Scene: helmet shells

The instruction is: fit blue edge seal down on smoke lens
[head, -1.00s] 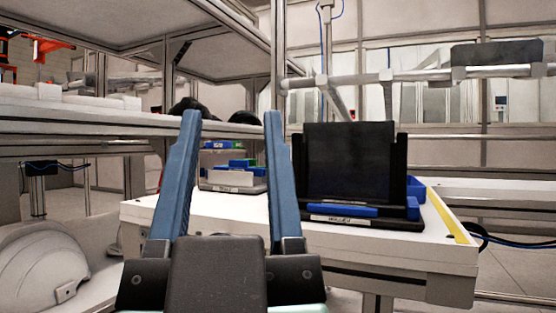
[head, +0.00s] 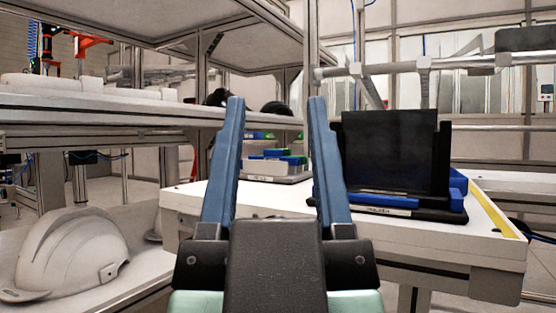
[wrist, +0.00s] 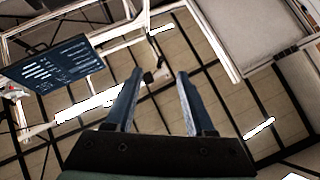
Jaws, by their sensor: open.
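A dark smoke lens (head: 388,150) stands upright in a black holder with a label on its base, on the right part of the white table. A blue strip (head: 387,200) lies along the front of the holder's base, and more blue (head: 458,186) shows at its right side; I cannot tell which is the edge seal. My gripper (head: 276,104) is open and empty, its two blue fingers pointing up to the left of the lens and apart from it. The wrist view shows the open fingers (wrist: 158,75) against the ceiling.
A small stand with blue and green pieces (head: 275,162) sits on the table behind my fingers. The white table (head: 470,250) has a yellow strip on its right edge. White helmet shells (head: 70,255) sit at lower left, under a shelf (head: 100,115).

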